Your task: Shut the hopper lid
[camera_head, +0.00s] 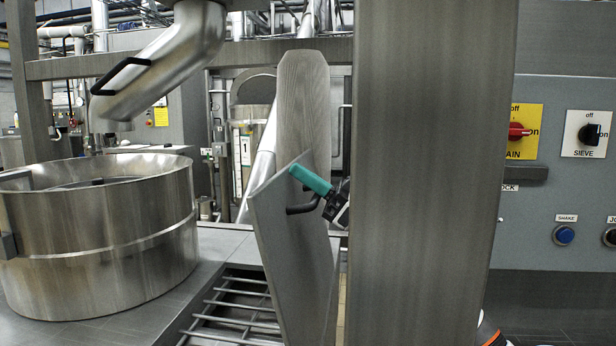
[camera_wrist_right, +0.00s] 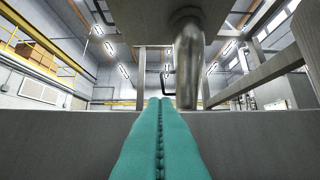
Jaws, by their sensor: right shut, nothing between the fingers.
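The hopper lid (camera_head: 290,255) is a grey metal panel standing steeply tilted beside the barred hopper opening (camera_head: 235,312) in the head view. A black bar handle (camera_head: 303,208) shows on its face. My right gripper (camera_head: 297,172), with teal fingers, is shut and empty at the upper part of the lid, just above the handle. I cannot tell whether the fingers touch the lid. In the right wrist view the closed fingers (camera_wrist_right: 160,102) reach over a wide grey metal surface (camera_wrist_right: 60,145). My left gripper is not in view.
A round steel vessel (camera_head: 100,250) stands left of the hopper, below a bent pipe (camera_head: 165,65) with a black handle. A wide grey column (camera_head: 430,170) stands right of the lid, hiding most of my right arm. A control panel (camera_head: 560,220) with knobs is at right.

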